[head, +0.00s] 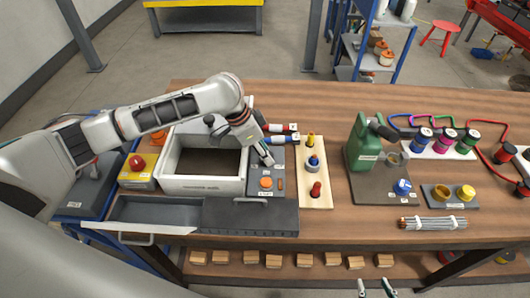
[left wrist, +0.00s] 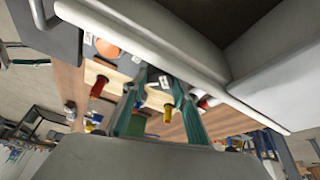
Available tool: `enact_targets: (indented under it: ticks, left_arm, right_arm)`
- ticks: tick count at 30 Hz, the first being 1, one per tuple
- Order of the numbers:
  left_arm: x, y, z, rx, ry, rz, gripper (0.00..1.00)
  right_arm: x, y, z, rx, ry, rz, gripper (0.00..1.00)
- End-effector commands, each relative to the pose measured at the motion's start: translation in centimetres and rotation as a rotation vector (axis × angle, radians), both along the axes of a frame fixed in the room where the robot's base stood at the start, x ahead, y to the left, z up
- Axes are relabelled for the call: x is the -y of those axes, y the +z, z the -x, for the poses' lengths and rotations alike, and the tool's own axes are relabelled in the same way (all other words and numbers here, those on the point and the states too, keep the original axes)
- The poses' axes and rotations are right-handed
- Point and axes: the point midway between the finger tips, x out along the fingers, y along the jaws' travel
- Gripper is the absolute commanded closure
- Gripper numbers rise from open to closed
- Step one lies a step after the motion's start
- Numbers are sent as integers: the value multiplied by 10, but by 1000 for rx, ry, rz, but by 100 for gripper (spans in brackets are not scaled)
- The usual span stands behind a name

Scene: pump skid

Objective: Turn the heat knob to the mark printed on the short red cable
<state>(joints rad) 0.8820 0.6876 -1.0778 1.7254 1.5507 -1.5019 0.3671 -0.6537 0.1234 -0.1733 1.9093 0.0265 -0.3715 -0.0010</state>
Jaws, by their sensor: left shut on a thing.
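The grey control panel (head: 280,158) stands beside the white bath, with an orange round button (head: 265,183) near its front; the button also shows in the left wrist view (left wrist: 107,48). My left gripper (head: 267,160) reaches down onto the panel's rear part. In the left wrist view its fingers (left wrist: 160,85) are shut on what appears to be the heat knob, mostly hidden by them. The short red cable (head: 277,127) lies behind the panel, above a blue one; its printed label is too small to read. My right gripper (head: 375,288) is open and empty at the bottom edge.
The white bath (head: 204,186) is left of the panel. A wooden board (head: 315,196) with red, blue and yellow plugs is close on its right. A grey tray (head: 155,211) lies in front.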

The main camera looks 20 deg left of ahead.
Motion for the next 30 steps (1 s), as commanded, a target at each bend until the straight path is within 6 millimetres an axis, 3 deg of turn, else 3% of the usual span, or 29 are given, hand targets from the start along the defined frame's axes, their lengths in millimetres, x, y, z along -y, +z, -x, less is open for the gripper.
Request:
enact_targets:
  ticks: [30]
  left_arm:
    - [1, 0, -7, 0, -963, 1, 93]
  right_arm:
    - [-2, 0, 0, -1, -8, -7, 60]
